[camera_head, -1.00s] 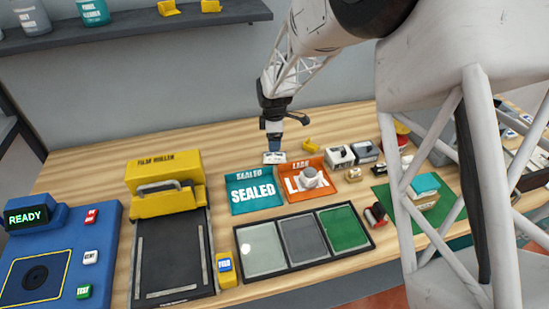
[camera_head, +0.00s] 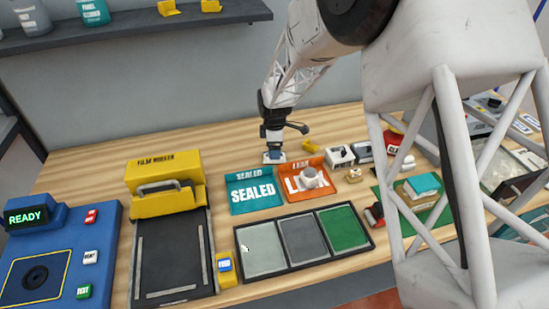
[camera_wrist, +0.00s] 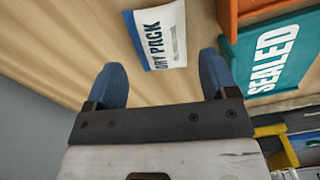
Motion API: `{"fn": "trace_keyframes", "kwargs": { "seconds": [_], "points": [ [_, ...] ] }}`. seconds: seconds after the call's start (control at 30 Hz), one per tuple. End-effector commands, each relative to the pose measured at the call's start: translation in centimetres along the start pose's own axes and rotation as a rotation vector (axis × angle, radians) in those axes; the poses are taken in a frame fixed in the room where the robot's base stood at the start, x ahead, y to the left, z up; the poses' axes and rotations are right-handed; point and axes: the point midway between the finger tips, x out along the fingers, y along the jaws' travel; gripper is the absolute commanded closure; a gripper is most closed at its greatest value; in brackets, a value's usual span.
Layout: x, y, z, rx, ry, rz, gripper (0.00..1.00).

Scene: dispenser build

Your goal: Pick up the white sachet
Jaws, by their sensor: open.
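The white sachet (camera_wrist: 160,36) has a blue band and the words "DRY PACK". In the wrist view it lies flat on the wooden table, just beyond and between my fingertips. My gripper (camera_wrist: 163,72) is open, with its two blue fingers apart and nothing between them. In the head view my gripper (camera_head: 273,150) points down over the sachet (camera_head: 275,158) behind the teal SEALED tray. The gripper hides part of the sachet there, and I cannot tell whether the fingers touch it.
The teal SEALED tray (camera_head: 236,203) and orange LEAK tray (camera_head: 343,189) stand close in front of the sachet. A yellow film machine (camera_head: 165,165) is at left. A black three-panel tray (camera_head: 305,264) lies nearer. Bare table lies left of the sachet.

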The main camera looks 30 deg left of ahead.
Motion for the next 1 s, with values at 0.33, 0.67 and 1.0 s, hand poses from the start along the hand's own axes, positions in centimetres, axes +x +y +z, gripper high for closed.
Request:
{"fn": "trace_keyframes", "kwargs": {
  "seconds": [0.33,0.67,1.0],
  "points": [
    [3.7,0.0,0.1,0.000,0.000,-0.002,0.21],
    [4.1,0.0,0.1,0.000,0.000,0.000,0.21],
    [4.1,0.0,0.1,0.000,0.000,-0.001,0.24]
  ]
}}
